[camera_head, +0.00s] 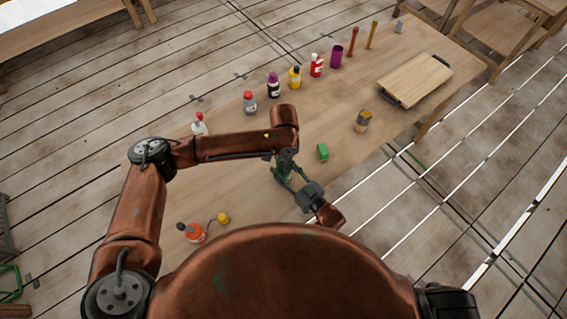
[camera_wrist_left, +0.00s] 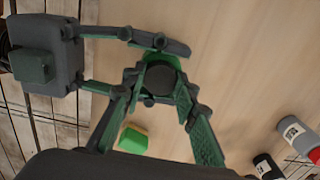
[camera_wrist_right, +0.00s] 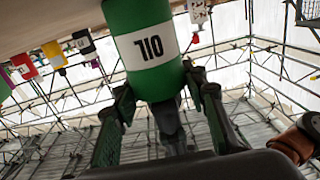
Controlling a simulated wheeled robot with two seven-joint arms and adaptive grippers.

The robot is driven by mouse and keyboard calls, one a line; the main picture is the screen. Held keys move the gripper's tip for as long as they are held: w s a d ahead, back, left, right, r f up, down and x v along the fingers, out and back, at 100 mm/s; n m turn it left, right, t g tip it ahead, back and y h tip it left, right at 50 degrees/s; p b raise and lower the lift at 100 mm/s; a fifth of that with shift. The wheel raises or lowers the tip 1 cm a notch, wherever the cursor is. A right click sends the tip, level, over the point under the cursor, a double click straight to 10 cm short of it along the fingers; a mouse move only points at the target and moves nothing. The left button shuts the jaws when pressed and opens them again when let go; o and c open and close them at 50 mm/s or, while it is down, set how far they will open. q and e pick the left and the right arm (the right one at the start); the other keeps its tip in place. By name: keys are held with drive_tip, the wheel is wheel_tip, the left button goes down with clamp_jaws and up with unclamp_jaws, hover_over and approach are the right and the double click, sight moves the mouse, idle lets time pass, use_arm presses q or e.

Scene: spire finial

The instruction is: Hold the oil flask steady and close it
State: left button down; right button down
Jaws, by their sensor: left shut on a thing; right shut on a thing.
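The oil flask (camera_wrist_right: 145,40) is green with a white band reading OIL, inverted in the right wrist view, with a dark top part (camera_wrist_right: 168,122). My right gripper (camera_wrist_right: 158,88) is closed around the flask from the side; it shows in the head view (camera_head: 284,180). From above, a dark round top, which I take to be the cap (camera_wrist_left: 160,82), is between the fingers of my left gripper (camera_wrist_left: 158,90), shut on it. The arm and fingers mostly hide the flask in the head view. I cannot tell how far the cap is seated.
A green block (camera_head: 322,152) lies close right of the grippers. Several bottles, including a grey one (camera_head: 249,102), line the back edge. A board (camera_head: 415,80) and small brown-yellow item (camera_head: 363,121) are right.

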use_arm(q)
drive_tip(key=shift+a+m, duration=0.1)
drive_tip(key=shift+m, duration=0.8)
drive_tip(key=c, duration=1.5)
unclamp_jaws()
drive_tip(key=shift+o, duration=0.2)
wheel_tip(320, 180, up, 12)
use_arm(e)
drive_tip(key=c, duration=1.1)
unclamp_jaws()
drive_tip(key=v, duration=1.1)
drive_tip(key=shift+s+d, duration=0.35)
drive_tip(key=shift+d, duration=0.05)
